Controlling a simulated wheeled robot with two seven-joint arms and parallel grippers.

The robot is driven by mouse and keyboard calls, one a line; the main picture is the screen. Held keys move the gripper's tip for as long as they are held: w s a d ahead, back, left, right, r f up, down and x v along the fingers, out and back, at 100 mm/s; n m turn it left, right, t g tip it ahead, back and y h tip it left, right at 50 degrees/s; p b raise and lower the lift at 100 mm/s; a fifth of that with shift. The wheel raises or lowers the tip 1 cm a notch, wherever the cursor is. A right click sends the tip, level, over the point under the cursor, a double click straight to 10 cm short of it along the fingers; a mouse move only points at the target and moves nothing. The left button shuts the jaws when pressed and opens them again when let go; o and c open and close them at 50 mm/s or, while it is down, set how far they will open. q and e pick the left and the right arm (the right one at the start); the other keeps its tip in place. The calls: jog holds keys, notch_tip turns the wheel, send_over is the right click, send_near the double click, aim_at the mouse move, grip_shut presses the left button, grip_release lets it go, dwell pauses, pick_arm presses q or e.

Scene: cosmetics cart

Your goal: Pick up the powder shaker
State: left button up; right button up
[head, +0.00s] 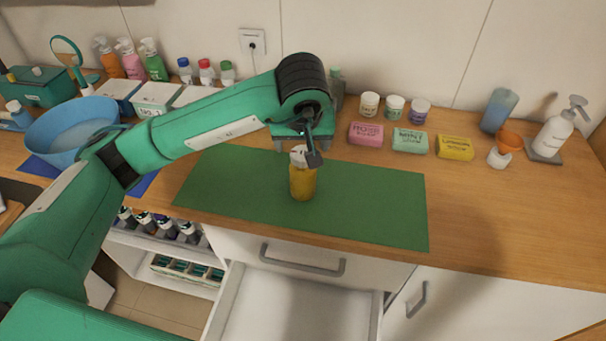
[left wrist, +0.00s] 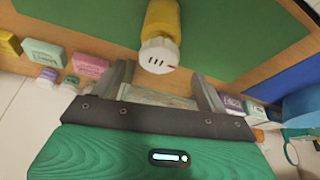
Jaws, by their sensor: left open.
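The powder shaker (head: 302,182) has a yellow body and a white cap. It stands upright on the green mat (head: 375,205), near the mat's middle. It also shows in the left wrist view (left wrist: 160,40), where its white cap has dark slots. My left gripper (head: 298,148) is open at the shaker's cap, on its far side in the head view. In the left wrist view the two fingers (left wrist: 165,82) are spread apart, with the shaker just beyond the gap between them. The wrist partly hides the cap in the head view. My right gripper is not in view.
Behind the mat stand several small jars (head: 395,106) and a pink soap box (head: 366,134), a green one and a yellow one. A blue bowl (head: 75,130) is at the left. A pump bottle (head: 555,132) stands at the right. An open drawer (head: 295,305) sticks out below the counter.

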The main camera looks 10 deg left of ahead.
aim_at(303, 177)
pick_arm(q)
jog(key=shift+f, duration=0.3)
jog(key=p+x, duration=0.2)
jog(key=x, duration=0.2)
jog(key=shift+w, duration=0.1)
jog(key=shift+w+f, duration=0.15)
jog(key=shift+f, duration=0.25)
jog(key=c, duration=1.3)
